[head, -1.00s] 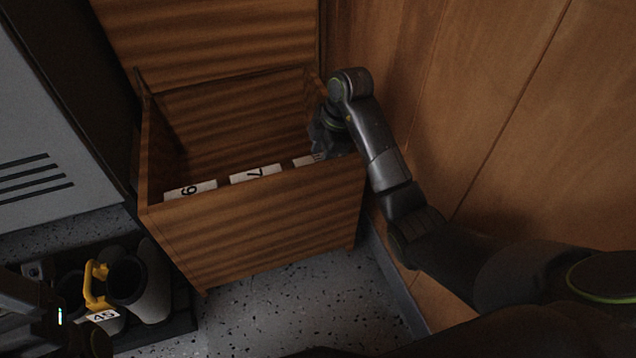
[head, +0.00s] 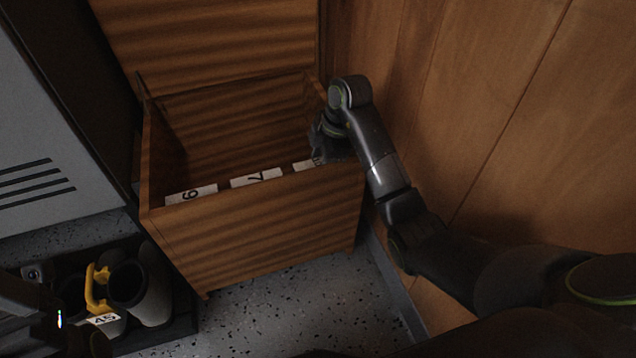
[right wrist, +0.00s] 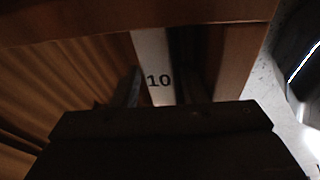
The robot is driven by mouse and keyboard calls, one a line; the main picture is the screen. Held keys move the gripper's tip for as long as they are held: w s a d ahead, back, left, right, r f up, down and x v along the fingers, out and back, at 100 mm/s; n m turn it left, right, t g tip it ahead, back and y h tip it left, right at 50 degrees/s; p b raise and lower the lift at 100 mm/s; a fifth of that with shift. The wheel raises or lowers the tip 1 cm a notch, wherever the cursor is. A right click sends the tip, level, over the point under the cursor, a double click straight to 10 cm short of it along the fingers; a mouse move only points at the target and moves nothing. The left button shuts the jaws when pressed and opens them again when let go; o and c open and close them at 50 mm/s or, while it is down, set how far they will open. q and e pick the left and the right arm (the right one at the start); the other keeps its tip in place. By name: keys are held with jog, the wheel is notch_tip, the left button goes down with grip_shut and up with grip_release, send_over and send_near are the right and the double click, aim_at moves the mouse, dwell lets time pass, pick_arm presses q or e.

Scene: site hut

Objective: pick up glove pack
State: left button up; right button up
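Three white-topped packs stand in a row inside the open wooden box (head: 260,237), along its front wall. One is marked 9 (head: 190,194), one is marked 7 (head: 256,178), and the rightmost (head: 302,166) is partly covered by my right gripper. In the right wrist view that pack (right wrist: 153,50) is marked 10. My right gripper (head: 326,155) points down at it inside the box's right front corner. Dark finger parts show on either side of the pack; whether they press on it is unclear. Dark parts of my left arm show at the lower left, its fingers not discernible.
The box's lid (head: 210,40) stands raised at the back. A wood-panelled wall (head: 500,110) is close on the right. A grey locker (head: 50,150) stands left. Boots (head: 150,290) with a yellow clip (head: 97,288) tagged 45 stand on a dark tray. Speckled floor in front is clear.

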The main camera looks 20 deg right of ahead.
grip_shut()
